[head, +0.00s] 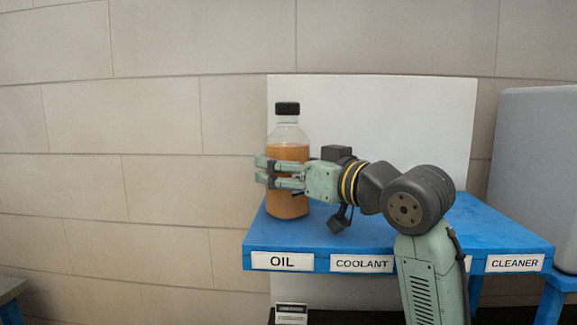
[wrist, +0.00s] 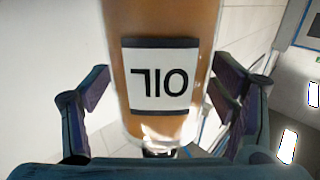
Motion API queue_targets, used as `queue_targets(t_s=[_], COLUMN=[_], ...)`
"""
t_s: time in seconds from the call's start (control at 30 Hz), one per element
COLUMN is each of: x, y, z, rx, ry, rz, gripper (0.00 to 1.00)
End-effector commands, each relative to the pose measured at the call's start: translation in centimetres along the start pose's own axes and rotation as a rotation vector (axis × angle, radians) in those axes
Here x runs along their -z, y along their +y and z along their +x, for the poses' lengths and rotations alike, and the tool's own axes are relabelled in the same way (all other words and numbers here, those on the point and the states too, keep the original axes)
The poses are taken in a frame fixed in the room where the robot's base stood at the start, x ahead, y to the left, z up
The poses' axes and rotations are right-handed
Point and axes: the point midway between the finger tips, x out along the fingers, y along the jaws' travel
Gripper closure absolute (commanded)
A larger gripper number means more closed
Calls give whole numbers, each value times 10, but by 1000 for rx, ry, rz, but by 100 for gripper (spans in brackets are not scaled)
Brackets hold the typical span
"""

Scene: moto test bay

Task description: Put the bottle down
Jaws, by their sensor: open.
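A clear bottle (head: 288,205) with a black cap and amber liquid stands upright on the blue table (head: 400,235), at its left end behind the "OIL" label. In the wrist view the bottle (wrist: 160,115) fills the middle and its own label reads "OIL" upside down. My gripper (head: 264,172) reaches in from the right at the bottle's mid height. Its fingers are open around the bottle, one on each side. In the wrist view gaps show between both fingers and the bottle.
Labels "OIL" (head: 282,261), "COOLANT" (head: 362,263) and "CLEANER" (head: 514,263) run along the table's front edge. A white panel (head: 400,110) stands behind the table. A large grey container (head: 535,170) is at the right. The table surface right of the bottle is bare apart from my arm above it.

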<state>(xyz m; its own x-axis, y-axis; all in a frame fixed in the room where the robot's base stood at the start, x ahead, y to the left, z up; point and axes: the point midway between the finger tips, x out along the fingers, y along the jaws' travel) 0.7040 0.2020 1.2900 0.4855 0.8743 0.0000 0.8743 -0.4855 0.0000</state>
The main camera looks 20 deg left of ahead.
Motion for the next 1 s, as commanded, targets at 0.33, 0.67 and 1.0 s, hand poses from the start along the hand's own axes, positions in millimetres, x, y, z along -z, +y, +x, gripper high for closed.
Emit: queue_targets(t_s=[0.33, 0.67, 1.0], x=[2, 3, 3], y=[0, 0, 0], z=[-27, -96, -121], rx=[-2, -3, 0], ry=[2, 1, 0], rz=[-1, -1, 0], gripper=[21, 21, 21])
